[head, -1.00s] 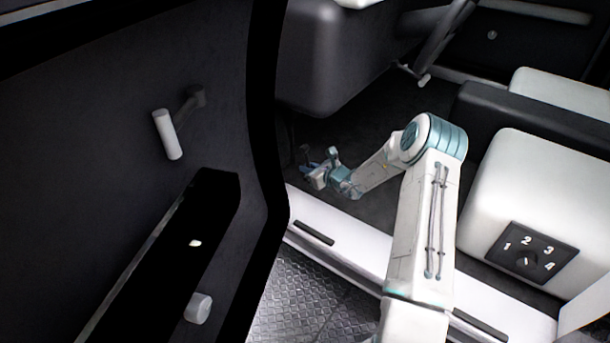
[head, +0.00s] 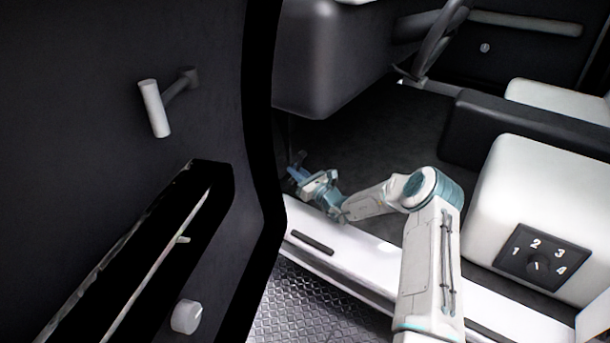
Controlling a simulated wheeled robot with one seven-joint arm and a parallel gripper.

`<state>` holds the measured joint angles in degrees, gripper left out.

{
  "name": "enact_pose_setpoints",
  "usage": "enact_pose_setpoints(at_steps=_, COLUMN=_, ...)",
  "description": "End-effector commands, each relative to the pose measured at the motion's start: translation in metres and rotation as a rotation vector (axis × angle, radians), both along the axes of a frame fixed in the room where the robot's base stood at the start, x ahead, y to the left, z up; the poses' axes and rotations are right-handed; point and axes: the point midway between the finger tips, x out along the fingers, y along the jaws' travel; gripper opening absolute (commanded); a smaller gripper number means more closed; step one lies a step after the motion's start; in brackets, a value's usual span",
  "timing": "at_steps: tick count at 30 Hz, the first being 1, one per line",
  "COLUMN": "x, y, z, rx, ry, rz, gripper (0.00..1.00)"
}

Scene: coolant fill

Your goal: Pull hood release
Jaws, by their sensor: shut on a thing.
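My gripper (head: 302,175) is low in the driver's footwell, at the left edge of the door opening, below the dark dashboard. It is small and partly in shadow in the head view. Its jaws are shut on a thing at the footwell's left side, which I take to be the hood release. The release itself is too dark and too covered by the fingers to make out clearly. My arm reaches in over the white door sill from the lower right.
The open door (head: 90,120) fills the left, with a light handle (head: 154,108) and a round knob (head: 186,316). The white sill (head: 345,255) runs below my arm. The seat base (head: 510,180) with a numbered dial (head: 541,254) stands right. The footwell floor is clear.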

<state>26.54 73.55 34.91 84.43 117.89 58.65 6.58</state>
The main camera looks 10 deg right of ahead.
Motion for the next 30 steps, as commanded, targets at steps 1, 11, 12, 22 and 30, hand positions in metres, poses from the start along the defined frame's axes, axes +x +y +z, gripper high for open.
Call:
enact_pose_setpoints(at_steps=1, x=0.002, y=0.0, z=0.001, rx=0.004, ry=-0.004, rz=-0.003, gripper=0.0)
enact_pose_setpoints(at_steps=11, x=0.002, y=0.002, z=0.003, rx=0.007, ry=-0.007, rz=0.0, gripper=0.0)
enact_pose_setpoints(at_steps=12, x=0.002, y=0.002, z=0.003, rx=0.008, ry=-0.008, rz=0.0, gripper=0.0)
enact_pose_setpoints(at_steps=22, x=0.002, y=0.0, z=0.002, rx=0.007, ry=-0.007, rz=-0.002, gripper=0.31)
enact_pose_setpoints(at_steps=30, x=-0.017, y=-0.018, z=0.0, rx=0.007, ry=-0.002, rz=-0.006, gripper=0.31)
